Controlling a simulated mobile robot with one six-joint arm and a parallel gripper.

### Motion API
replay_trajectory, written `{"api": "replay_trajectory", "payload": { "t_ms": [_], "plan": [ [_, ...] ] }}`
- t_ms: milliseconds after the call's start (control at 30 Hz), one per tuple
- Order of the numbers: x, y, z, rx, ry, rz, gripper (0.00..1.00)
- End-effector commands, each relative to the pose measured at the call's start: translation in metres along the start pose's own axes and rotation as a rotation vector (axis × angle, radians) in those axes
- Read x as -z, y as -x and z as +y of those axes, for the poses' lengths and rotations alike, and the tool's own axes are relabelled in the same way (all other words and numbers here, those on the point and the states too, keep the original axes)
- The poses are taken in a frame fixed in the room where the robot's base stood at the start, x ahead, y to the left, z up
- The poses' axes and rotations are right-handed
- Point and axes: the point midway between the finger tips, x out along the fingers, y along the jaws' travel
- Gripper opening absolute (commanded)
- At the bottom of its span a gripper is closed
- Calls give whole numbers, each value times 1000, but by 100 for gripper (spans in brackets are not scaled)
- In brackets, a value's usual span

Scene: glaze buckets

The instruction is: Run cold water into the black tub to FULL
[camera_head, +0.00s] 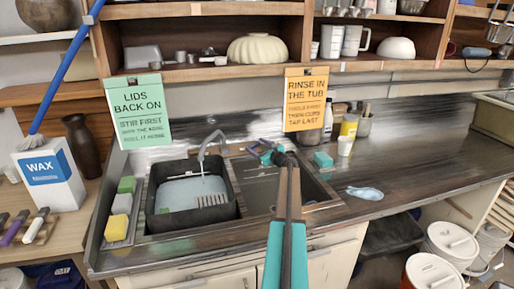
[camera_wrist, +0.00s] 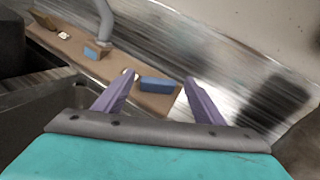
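The black tub (camera_head: 195,217) stands in the left sink basin, with pale blue water (camera_head: 190,192) inside, its surface below the rim. The grey tap spout (camera_head: 203,148) arches over it. My gripper (camera_head: 279,158) is behind the right basin. In the wrist view my gripper (camera_wrist: 159,76) has its purple fingers apart, with a blue block (camera_wrist: 157,85) between and just beyond them. Another blue block (camera_wrist: 97,52) sits by the spout base (camera_wrist: 105,25). Both are on a brown strip. Nothing is visibly held.
A green sign (camera_head: 142,108) and an orange sign (camera_head: 305,100) hang behind the sink. Sponges (camera_head: 118,228) line the left edge. A yellow container (camera_head: 349,125) and white cup (camera_head: 345,146) stand right of my gripper. The counter farther right is mostly clear.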

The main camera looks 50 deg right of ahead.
Motion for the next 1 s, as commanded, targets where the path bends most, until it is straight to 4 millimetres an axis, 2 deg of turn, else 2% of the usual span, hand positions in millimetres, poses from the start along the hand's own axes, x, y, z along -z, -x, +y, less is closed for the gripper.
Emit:
{"api": "replay_trajectory", "payload": {
  "t_ms": [267, 467, 1000],
  "plan": [
    [1, 2, 0, 0, 0, 1, 64],
    [2, 12, 1, 0, 0, 1, 64],
    [2, 77, 1, 1, 1, 0, 64]
  ]
}}
